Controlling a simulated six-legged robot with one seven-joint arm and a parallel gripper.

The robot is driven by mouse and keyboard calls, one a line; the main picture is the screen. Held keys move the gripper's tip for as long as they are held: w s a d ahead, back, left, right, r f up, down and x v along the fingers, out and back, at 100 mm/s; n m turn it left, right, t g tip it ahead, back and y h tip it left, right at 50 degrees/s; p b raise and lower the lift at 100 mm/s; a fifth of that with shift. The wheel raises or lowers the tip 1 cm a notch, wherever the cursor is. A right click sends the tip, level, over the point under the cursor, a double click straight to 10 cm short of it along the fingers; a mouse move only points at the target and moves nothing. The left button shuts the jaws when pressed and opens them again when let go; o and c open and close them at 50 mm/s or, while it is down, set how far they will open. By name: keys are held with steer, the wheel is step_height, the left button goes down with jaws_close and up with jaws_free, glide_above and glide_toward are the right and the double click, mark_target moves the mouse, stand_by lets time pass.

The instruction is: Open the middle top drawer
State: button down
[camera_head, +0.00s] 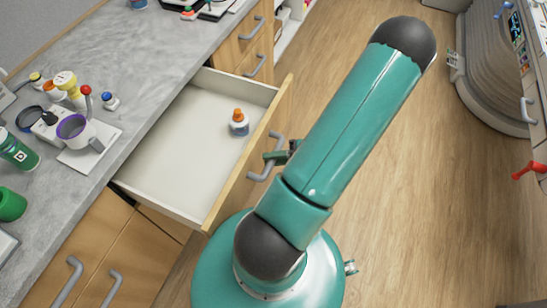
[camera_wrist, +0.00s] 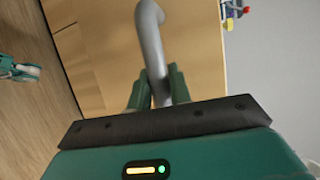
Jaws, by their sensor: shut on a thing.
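The drawer (camera_head: 185,150) under the grey worktop is pulled well out, with its white inside in view. A small white bottle with an orange cap (camera_head: 239,123) stands in it. The drawer's grey bar handle (camera_head: 258,175) is on the wooden front. My gripper (camera_head: 280,157) is at this handle, partly hidden by my teal arm. In the wrist view my gripper (camera_wrist: 160,88) has its two green fingers shut on the grey handle (camera_wrist: 150,40), one on each side of the bar.
The grey worktop (camera_head: 130,85) carries a purple-rimmed cup (camera_head: 73,128), a green bottle (camera_head: 15,150) and other small items at left. Closed drawers (camera_head: 250,45) are beyond the open one, and cupboard doors with handles (camera_head: 112,285) are nearer. The wooden floor (camera_head: 430,190) is clear at right.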

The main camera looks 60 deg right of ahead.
steer(key=c, duration=1.3)
jaws_free()
steer(key=shift+w, duration=0.1)
steer(key=v, duration=1.4)
steer(key=shift+w+r, duration=0.1)
steer(key=shift+w, duration=0.1)
